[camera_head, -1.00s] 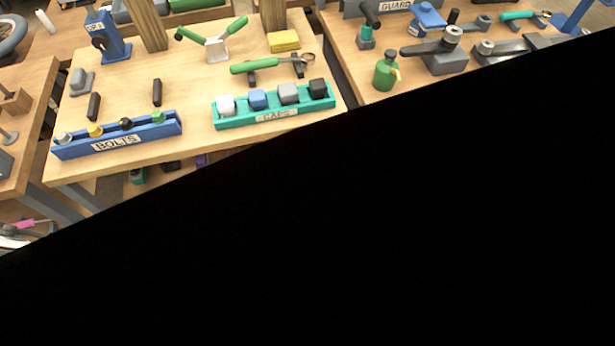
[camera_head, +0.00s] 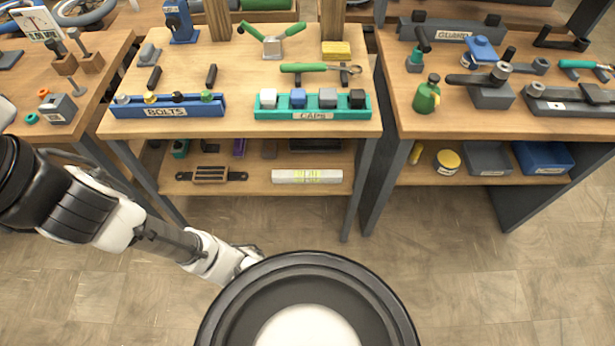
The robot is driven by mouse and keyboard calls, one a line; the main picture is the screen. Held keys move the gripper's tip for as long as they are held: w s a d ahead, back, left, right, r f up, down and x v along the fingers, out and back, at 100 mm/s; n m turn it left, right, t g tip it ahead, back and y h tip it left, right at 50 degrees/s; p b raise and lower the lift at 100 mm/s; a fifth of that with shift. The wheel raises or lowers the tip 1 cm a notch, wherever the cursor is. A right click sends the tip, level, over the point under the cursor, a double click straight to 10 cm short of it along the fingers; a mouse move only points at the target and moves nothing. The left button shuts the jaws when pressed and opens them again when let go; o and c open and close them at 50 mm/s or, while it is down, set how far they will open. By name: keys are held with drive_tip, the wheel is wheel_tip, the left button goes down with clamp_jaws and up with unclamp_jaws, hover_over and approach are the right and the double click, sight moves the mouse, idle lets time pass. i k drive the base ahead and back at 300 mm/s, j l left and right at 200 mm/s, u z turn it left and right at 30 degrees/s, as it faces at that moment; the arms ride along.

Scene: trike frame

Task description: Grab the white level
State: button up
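The white level (camera_head: 307,176) is a white bar with yellow-green marks. It lies flat on the lower shelf (camera_head: 260,188) of the middle workbench, under the bench top. My arm reaches in from the left, and my gripper (camera_head: 250,255) is below and to the left of the level in the picture, apart from it. My gripper is small and partly hidden near the round black part of my own body, so its fingers are not clear.
The bench top (camera_head: 250,70) above the shelf holds a blue bolts rack (camera_head: 168,110) and a green caps rack (camera_head: 312,113). A wooden-bodied tool (camera_head: 208,175) lies left of the level. Bench legs (camera_head: 361,190) flank the shelf. The floor (camera_head: 460,270) in front is clear.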

sight(278, 176)
drive_tip(key=j+z, duration=0.2)
drive_tip(key=z, duration=0.3)
drive_tip(key=j+z, duration=0.15)
drive_tip(key=z, duration=0.35)
drive_tip(key=k+j+z, duration=0.55)
drive_tip(key=j, duration=0.2)
drive_tip(key=k+j+z, duration=0.1)
drive_tip(key=k+j, duration=0.4)
drive_tip(key=j, duration=0.15)
drive_tip(key=k+j+z, duration=0.1)
drive_tip(key=k+j, duration=0.4)
drive_tip(key=i+j, duration=0.15)
drive_tip(key=i, duration=0.35)
drive_tip(key=i+j, duration=0.15)
drive_tip(key=i, duration=0.35)
drive_tip(key=i+j, duration=0.15)
drive_tip(key=i, duration=0.35)
